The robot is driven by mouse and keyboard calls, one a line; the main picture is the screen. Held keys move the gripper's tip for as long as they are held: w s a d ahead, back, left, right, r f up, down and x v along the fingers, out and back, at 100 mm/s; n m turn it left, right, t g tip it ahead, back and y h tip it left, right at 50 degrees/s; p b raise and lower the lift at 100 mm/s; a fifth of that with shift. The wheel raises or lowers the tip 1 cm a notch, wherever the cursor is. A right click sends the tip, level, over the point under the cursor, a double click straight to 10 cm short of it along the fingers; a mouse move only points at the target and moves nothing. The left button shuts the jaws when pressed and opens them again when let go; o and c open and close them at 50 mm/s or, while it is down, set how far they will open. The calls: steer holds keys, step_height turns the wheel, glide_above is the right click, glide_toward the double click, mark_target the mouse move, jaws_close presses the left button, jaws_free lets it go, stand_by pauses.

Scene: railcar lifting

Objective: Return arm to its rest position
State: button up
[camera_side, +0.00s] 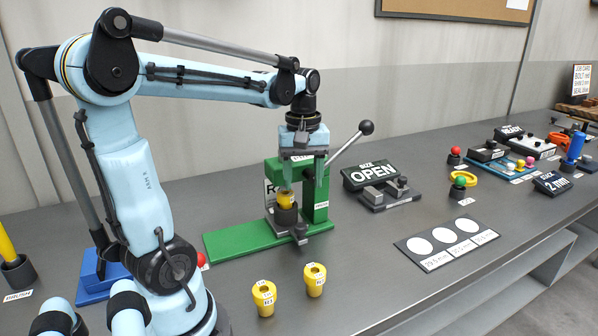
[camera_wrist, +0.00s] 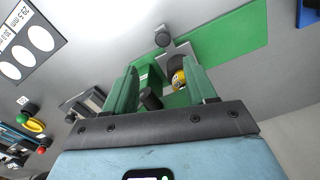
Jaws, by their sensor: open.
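My light blue arm bends over the green press (camera_side: 232,240). My gripper (camera_side: 304,180) points down in front of the press's upright, its fingers spread apart with nothing seen held between them. In the wrist view, the two green fingers of my gripper (camera_wrist: 165,80) stand apart. A yellow part (camera_side: 286,200) sits in a dark holder on the press, just below and left of the fingers. It also shows between the fingers in the wrist view (camera_wrist: 178,79). I cannot tell whether a finger touches it.
The press's lever with a black knob (camera_side: 366,127) rises right of my gripper. Two yellow bushings (camera_side: 264,297) (camera_side: 315,279) stand in front. An OPEN sign (camera_side: 372,174) and a gauge (camera_side: 390,194) stand right. A card with white circles (camera_side: 447,240) lies nearer the front.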

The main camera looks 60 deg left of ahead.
steer(key=shift+r, duration=0.2)
steer(key=d+f+m+t, duration=0.3)
steer(key=d+m+t, duration=0.4)
steer(key=d+m, duration=0.7)
steer(key=shift+s+d, duration=0.2)
steer(key=shift+d, duration=0.4)
steer(key=shift+f, duration=0.1)
